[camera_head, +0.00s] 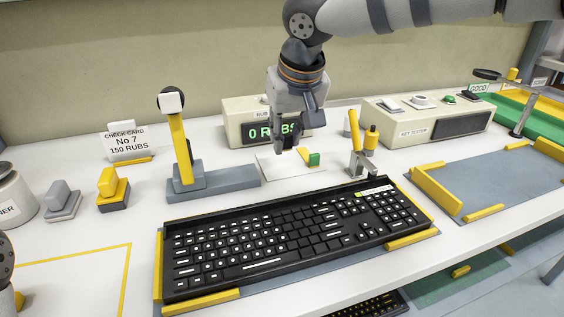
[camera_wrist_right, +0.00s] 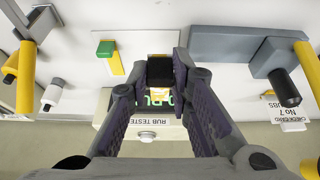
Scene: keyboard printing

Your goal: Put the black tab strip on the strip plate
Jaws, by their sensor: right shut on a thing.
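My right gripper (camera_head: 296,148) hangs over a pale flat plate (camera_head: 268,166), probably the strip plate, behind the keyboard. In the right wrist view, the gripper (camera_wrist_right: 161,82) is shut on a small black piece (camera_wrist_right: 160,70), which looks like the black tab strip. Its far end is hidden by the fingers and I cannot tell whether it touches the plate. A yellow strip with a green end (camera_head: 314,159) lies on the right part of the plate. It also shows in the right wrist view (camera_wrist_right: 106,50), left of the gripper. My left gripper is out of view.
The black keyboard (camera_head: 290,236) lies in front, between yellow stops. The rub tester (camera_head: 238,110) stands behind the gripper. A grey base with a yellow post (camera_head: 180,150) stands left of the plate; a small yellow-handled stand (camera_head: 362,155) stands right. The key tester (camera_head: 385,125) is farther right.

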